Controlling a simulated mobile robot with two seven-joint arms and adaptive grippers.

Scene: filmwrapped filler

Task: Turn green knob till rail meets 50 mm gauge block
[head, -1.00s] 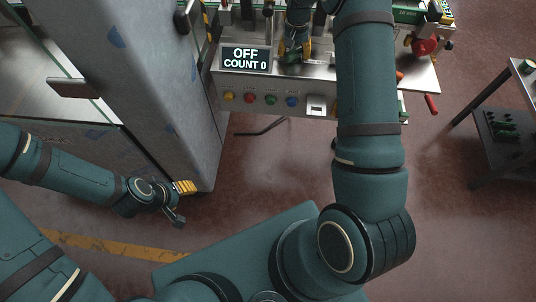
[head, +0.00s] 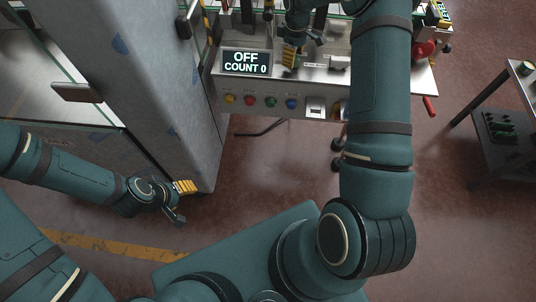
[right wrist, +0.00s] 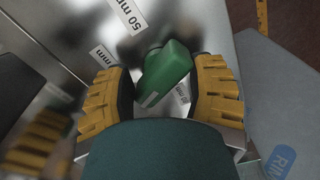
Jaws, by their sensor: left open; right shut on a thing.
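My right gripper (right wrist: 163,95) has its yellow ribbed fingers on both sides of the green knob (right wrist: 168,68) in the right wrist view and is shut on it. The knob carries a pale line. A white 50 mm label (right wrist: 127,14) lies on the metal surface beside it, with other partly readable mm labels. In the head view this gripper (head: 290,58) is over the machine's top; its arm covers part of the machine. My left gripper (head: 182,203) is open and empty, low beside the grey cabinet. I cannot clearly make out the rail or the gauge block.
The machine's display (head: 246,62) reads OFF, COUNT 0. Coloured buttons (head: 270,101) line its front. A red handle (head: 430,106) juts out at its right. The grey cabinet (head: 150,100) stands left, a side table (head: 505,150) right. Floor between machine and my base is open.

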